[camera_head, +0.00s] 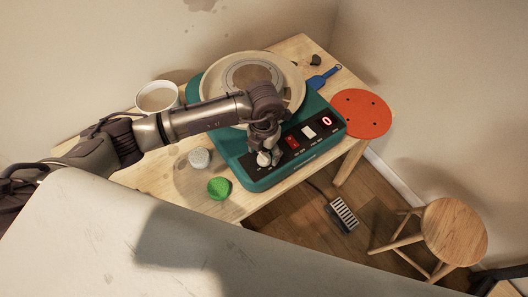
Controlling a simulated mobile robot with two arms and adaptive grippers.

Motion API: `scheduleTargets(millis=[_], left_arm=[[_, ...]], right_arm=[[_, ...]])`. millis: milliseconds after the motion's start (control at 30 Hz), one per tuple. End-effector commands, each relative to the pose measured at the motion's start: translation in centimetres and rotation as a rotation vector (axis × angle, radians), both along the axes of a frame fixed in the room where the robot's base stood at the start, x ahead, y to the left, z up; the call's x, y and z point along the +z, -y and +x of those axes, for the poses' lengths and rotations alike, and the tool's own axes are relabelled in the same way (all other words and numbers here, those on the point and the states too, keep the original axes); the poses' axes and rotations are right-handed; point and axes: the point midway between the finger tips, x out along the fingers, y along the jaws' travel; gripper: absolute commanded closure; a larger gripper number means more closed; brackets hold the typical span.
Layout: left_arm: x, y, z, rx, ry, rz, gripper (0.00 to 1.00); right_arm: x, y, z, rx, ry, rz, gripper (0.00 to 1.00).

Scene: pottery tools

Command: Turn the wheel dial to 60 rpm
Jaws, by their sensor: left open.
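The teal pottery wheel (262,182) stands on the wooden table, with a round beige splash pan (212,80) on top. Its dark front panel carries a pale round dial (263,159) at the left end, a red switch (292,142), a white button or label (309,132) and a red lit display (327,120) that seems to read 0. My left gripper (265,152) reaches down over the dial and is open, its fingers close around or beside it. Contact cannot be told. The gripper partly hides the dial and its markings. My right gripper is not in view.
On the table (150,178) are a white bucket (157,97), a grey-white lump or cup (199,158), a green sponge-like piece (219,188), a blue tool (322,78) and an orange-red disc (362,114). A foot pedal (342,214) and wooden stool (454,231) stand on the floor.

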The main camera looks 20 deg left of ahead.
Motion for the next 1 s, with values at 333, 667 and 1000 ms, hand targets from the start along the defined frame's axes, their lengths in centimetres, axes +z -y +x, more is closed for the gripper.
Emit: scheduleTargets(millis=[333,667,1000], left_arm=[[-1.9,0.1,0.0,-0.001,0.0,0.0,0.32],[-1.9,0.0,0.0,-0.001,0.0,0.0,0.6],[-1.9,0.0,0.0,-0.006,0.001,0.0,0.93]], right_arm=[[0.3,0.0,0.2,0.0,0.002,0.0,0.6],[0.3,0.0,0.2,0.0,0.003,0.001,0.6],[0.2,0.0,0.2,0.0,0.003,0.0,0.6]])
